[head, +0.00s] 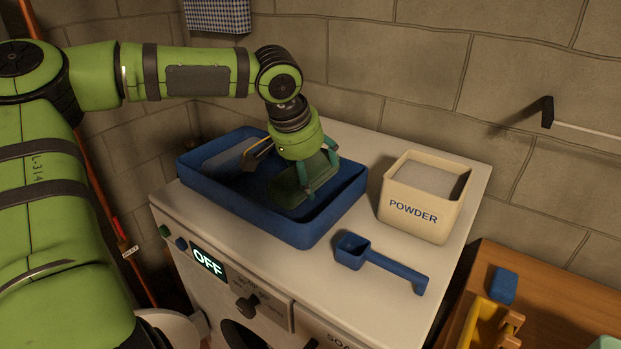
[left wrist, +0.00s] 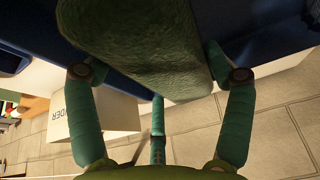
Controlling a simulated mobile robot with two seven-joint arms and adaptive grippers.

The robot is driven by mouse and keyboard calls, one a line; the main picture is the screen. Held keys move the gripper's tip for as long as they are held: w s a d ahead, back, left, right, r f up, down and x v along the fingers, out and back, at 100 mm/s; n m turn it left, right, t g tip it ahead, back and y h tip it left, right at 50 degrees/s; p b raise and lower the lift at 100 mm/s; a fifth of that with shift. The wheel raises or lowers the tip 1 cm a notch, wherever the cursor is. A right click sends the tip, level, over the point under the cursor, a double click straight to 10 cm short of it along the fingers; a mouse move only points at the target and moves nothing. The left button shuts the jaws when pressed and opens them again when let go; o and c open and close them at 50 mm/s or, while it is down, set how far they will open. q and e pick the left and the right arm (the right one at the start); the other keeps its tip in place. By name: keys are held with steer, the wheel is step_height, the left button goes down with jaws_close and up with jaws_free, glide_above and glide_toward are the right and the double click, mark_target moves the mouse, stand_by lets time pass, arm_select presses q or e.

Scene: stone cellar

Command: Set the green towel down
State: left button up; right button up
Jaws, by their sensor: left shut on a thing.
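My left gripper (head: 316,172) is shut on the green towel (head: 322,180), inside the blue tray (head: 300,234) on top of the white washing machine (head: 375,300). The towel is dark green and partly hidden by the fingers in the head view. In the left wrist view the towel (left wrist: 145,45) is a thick, rough-textured green roll or fold between the fingers of the left gripper (left wrist: 160,75). I cannot tell whether its underside touches the tray floor. My right gripper is not in view.
A cream POWDER box (head: 424,197) stands right of the tray. A blue scoop (head: 380,262) lies in front of it. A grey flat thing (head: 222,156) lies in the tray's left part. A wooden surface (head: 550,305) with small items is lower right. Stone walls stand behind.

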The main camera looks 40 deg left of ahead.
arm_select(q)
steer(key=shift+f, duration=1.4)
steer(key=shift+f, duration=0.15)
steer(key=o, duration=1.1)
steer(key=shift+r, duration=0.35)
steer(key=v, duration=1.1)
steer(key=shift+s+r+b, duration=0.2)
steer(key=shift+r+b, duration=0.1)
